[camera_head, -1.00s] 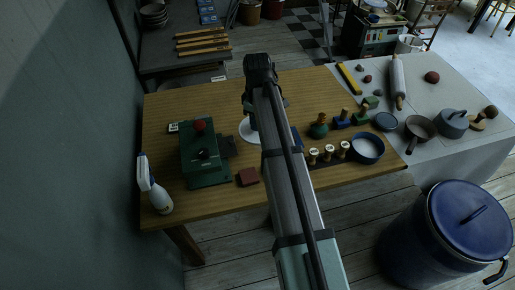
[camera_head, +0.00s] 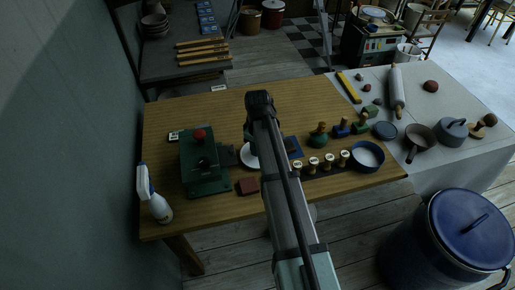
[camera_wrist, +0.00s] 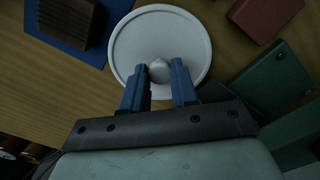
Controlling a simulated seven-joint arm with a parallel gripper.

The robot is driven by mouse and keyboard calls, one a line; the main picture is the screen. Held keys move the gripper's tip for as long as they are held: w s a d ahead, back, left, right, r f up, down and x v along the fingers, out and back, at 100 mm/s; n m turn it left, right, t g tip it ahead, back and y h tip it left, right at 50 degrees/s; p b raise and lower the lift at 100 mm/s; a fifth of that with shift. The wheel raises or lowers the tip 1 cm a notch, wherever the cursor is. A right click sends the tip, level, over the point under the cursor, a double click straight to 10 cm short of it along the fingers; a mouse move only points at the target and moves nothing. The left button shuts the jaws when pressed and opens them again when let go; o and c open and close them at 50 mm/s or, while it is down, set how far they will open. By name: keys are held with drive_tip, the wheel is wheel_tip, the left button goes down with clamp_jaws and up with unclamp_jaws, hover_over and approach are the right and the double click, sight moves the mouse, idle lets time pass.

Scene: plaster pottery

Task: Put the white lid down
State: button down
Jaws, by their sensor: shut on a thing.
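The white lid (camera_wrist: 160,28) is a round disc with a raised rim and a small knob (camera_wrist: 159,69) in its middle. My gripper (camera_wrist: 160,76) has its two blue fingers on either side of the knob, shut on it. In the head view the lid (camera_head: 250,157) shows low over the wooden table (camera_head: 200,110), right of the green machine (camera_head: 204,168); my arm hides part of it. I cannot tell whether its underside touches the tabletop.
A blue mat (camera_wrist: 70,32) with a brown block (camera_wrist: 69,18) lies on one side of the lid. A dark red block (camera_head: 248,185) lies in front of it. Stamps (camera_head: 313,162) and a blue bowl (camera_head: 367,157) stand to the right. The table's back left is mostly clear.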

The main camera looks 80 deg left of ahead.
drive_tip(key=shift+f, duration=0.6)
drive_tip(key=shift+f, duration=0.15)
drive_tip(key=c, duration=0.9)
unclamp_jaws()
drive_tip(key=shift+o, duration=0.2)
wheel_tip(320, 180, up, 12)
drive_tip(key=shift+r, duration=0.2)
drive_tip(key=shift+w, duration=0.1)
